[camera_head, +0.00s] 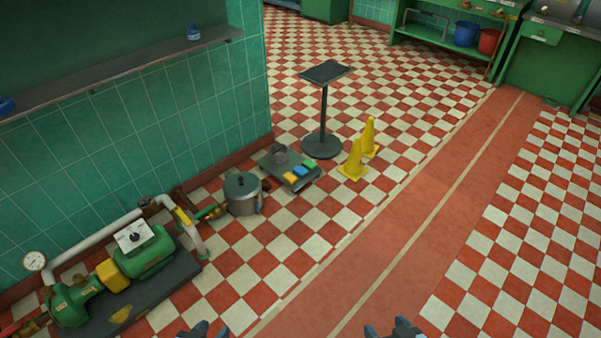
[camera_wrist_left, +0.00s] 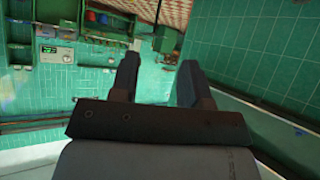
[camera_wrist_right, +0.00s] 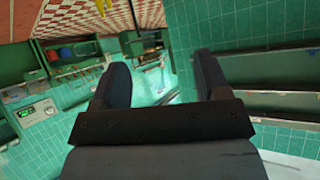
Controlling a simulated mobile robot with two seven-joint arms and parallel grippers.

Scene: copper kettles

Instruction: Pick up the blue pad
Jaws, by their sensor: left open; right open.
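The blue pad (camera_head: 300,171) is a small flat blue piece on a low dark board (camera_head: 276,172) on the floor, between a yellow pad (camera_head: 290,177) and a green pad (camera_head: 310,165). My left gripper (camera_head: 206,329) shows only at the bottom edge of the head view, far from the board. My right gripper (camera_head: 393,329) shows at the bottom edge, further right. Both are open and empty, with their fingers spread in the left wrist view (camera_wrist_left: 157,82) and the right wrist view (camera_wrist_right: 160,82). The pad does not show in either wrist view.
A metal pot (camera_head: 243,194) stands left of the board, and a green pump (camera_head: 143,252) further left. Two yellow cones (camera_head: 353,162) and a black stand (camera_head: 323,110) stand near it. The red floor lane (camera_head: 420,215) is clear. A green tiled wall (camera_head: 170,90) rises at left.

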